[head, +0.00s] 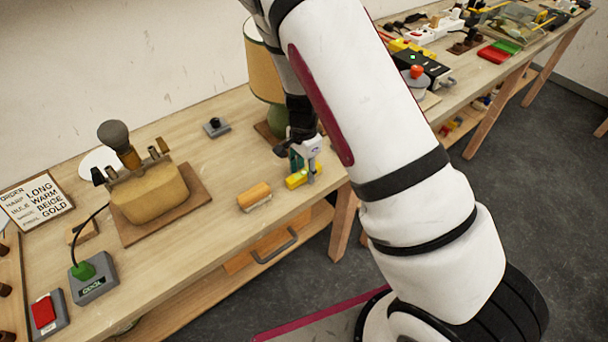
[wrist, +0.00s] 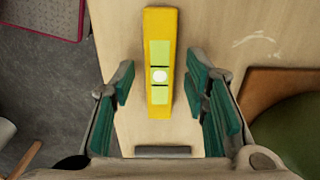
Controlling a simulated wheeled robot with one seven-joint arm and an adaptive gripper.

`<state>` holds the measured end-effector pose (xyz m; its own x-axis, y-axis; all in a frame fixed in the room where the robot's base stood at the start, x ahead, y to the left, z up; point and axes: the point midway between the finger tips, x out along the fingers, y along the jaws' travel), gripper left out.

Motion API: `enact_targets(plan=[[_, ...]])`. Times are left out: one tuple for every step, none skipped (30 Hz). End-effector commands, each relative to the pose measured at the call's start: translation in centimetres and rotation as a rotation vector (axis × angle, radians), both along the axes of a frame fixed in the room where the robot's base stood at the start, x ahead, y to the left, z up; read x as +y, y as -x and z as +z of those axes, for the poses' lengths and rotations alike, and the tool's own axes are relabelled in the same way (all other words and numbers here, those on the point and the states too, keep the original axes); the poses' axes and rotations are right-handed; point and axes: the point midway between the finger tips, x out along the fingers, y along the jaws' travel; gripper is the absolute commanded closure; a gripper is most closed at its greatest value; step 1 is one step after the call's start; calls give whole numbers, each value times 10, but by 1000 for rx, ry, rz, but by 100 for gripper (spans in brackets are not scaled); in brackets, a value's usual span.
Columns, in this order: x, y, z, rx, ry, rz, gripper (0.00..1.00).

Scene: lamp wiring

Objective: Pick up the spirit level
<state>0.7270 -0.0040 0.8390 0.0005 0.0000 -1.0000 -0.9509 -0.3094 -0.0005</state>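The spirit level is a yellow bar (wrist: 160,101) with a pale green vial window crossed by two dark lines. In the wrist view it lies on the wooden bench top, running up the picture between and beyond my fingers. In the head view the spirit level (head: 296,181) lies near the front edge of the bench, partly hidden by my gripper (head: 304,162). In the wrist view my gripper (wrist: 165,105) is open, with green finger pads on both sides of the level and a gap on each side. I cannot tell the exact height of the fingertips.
An orange-handled block (head: 254,196) lies on the bench left of the level. A lamp (head: 267,75) with a beige shade and green base stands close behind my gripper. A beige device on a board (head: 148,196) stands further left. Grey floor lies beyond the bench edge.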

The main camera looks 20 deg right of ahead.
Motion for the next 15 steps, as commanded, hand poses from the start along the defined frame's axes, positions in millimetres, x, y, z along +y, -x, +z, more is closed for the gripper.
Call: enact_targets(plan=[[0,0,0,0,0,0,75],[0,0,0,0,0,0,82],[0,0,0,0,0,0,91],[0,0,0,0,0,0,98],[0,0,0,0,0,0,100],[0,0,0,0,0,0,100],[0,0,0,0,0,0,100],[0,0,0,0,0,0,100],[0,0,0,0,0,0,100],[0,0,0,0,0,0,100],[0,0,0,0,0,0,100],[0,0,0,0,0,0,100],[0,0,0,0,0,0,100],[0,0,1,0,0,0,100],[0,0,1,0,0,0,100]])
